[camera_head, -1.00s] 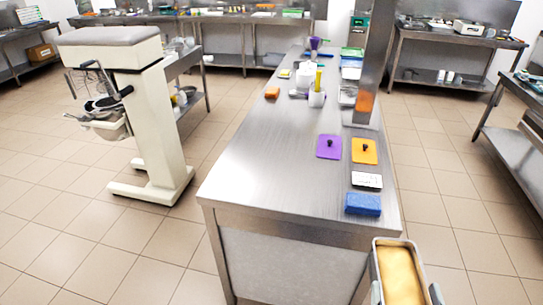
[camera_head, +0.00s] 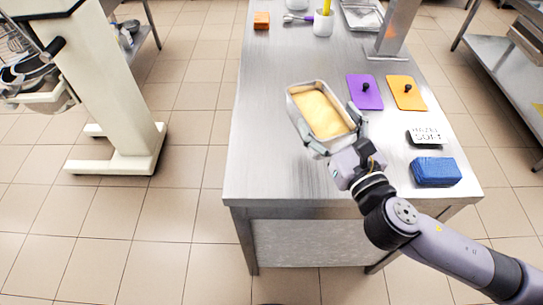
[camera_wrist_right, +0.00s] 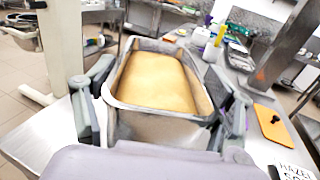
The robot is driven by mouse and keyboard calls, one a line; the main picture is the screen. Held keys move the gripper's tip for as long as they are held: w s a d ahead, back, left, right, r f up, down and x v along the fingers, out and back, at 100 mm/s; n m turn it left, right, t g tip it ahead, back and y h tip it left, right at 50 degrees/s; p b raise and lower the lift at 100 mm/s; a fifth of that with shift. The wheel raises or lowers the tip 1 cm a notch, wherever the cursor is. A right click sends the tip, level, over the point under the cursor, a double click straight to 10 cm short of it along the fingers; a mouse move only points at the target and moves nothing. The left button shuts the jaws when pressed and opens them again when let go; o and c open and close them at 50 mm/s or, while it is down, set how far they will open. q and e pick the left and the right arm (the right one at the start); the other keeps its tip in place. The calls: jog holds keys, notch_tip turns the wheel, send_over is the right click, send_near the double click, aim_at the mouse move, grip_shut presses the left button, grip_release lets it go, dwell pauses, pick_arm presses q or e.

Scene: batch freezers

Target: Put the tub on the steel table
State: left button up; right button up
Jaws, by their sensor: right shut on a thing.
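The tub (camera_head: 321,110) is a rectangular metal pan filled with something smooth and yellow. My right gripper (camera_head: 335,140) is shut on the tub's near end and holds it over the front part of the steel table (camera_head: 270,165). The tub also shows in the right wrist view (camera_wrist_right: 155,125), between the two fingers of my right gripper (camera_wrist_right: 165,115). I cannot tell whether the tub's underside touches the table top or hangs above it. My left gripper is not in view.
A steel post (camera_head: 396,30) stands behind. A white machine (camera_head: 95,80) stands left.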

jog(key=w+a+r+n+g+y+b, duration=0.2)
jog(key=a+r+n+g+y+b, duration=0.3)
jog(key=a+r, duration=0.35)
pick_arm(q)
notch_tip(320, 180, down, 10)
jog(key=b, duration=0.4)
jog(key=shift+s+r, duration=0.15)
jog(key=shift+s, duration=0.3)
pick_arm(e)
jog(key=shift+t+y, duration=0.6)
jog(key=shift+y, duration=0.1)
jog(key=shift+w+d+f, duration=0.1)
jog(key=shift+f, duration=4.6)
jog(key=shift+w+d+f, duration=0.1)
jog(key=shift+f, duration=4.6)
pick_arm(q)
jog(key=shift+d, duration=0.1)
pick_arm(e)
jog(key=o, duration=1.7)
jog(key=shift+f, duration=0.2)
jog(key=shift+o, duration=0.2)
